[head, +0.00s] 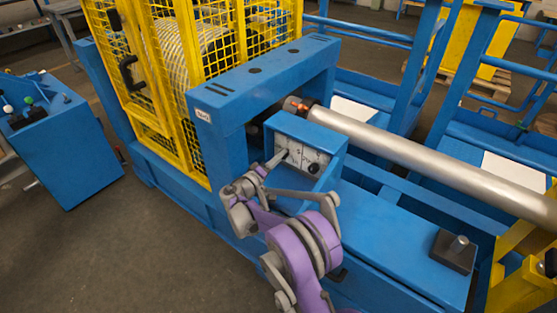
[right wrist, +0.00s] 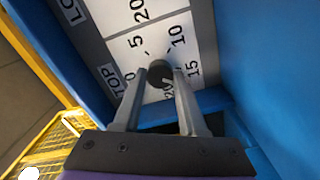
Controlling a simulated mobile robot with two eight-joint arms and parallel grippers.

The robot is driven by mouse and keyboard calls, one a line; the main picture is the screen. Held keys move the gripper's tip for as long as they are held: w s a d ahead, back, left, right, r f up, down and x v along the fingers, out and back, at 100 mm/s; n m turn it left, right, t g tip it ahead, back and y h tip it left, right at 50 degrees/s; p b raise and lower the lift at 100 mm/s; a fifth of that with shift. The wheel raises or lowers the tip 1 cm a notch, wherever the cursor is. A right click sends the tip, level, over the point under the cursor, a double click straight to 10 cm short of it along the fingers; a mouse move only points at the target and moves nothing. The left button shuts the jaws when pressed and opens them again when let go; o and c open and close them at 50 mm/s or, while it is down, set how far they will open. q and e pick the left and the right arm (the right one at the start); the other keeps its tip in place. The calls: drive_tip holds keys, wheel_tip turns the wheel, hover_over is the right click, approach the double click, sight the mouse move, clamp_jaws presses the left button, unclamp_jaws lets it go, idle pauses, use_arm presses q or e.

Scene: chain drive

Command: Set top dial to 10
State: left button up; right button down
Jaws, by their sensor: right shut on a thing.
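My right gripper (head: 277,161) reaches into a blue housing on the machine, up to a white dial panel (head: 303,157). In the right wrist view, the gripper (right wrist: 160,79) is shut on the dark round knob of the top dial (right wrist: 159,70). The panel beside it reads "TOP" (right wrist: 112,79), with 0, 5, 10, 15 and 20 around the knob. The fingers hide part of the scale near 0 and 20, and I cannot tell which number the knob points to. A second dark knob (head: 313,168) shows on the panel. My left gripper is not in view.
Blue housing walls (right wrist: 250,75) stand close beside the gripper. A yellow mesh cage (head: 155,75) is behind left, and a long metal roller (head: 400,150) runs right. A blue control console (head: 65,150) stands at far left; the floor between is clear.

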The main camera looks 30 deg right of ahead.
drive_tip(key=n+b, duration=0.1)
drive_tip(key=n, duration=0.3)
drive_tip(key=shift+f+n, duration=0.1)
drive_tip(key=shift+n, duration=0.2)
drive_tip(key=n, duration=0.3)
drive_tip(key=shift+n+b, duration=0.3)
drive_tip(key=shift+b, duration=0.05)
drive_tip(key=n+b, duration=0.1)
drive_tip(key=n, duration=0.3)
drive_tip(key=shift+n, duration=2.1)
drive_tip(key=shift+c, duration=2.3)
unclamp_jaws()
drive_tip(key=v, duration=1.1)
drive_tip(key=shift+p, duration=0.35)
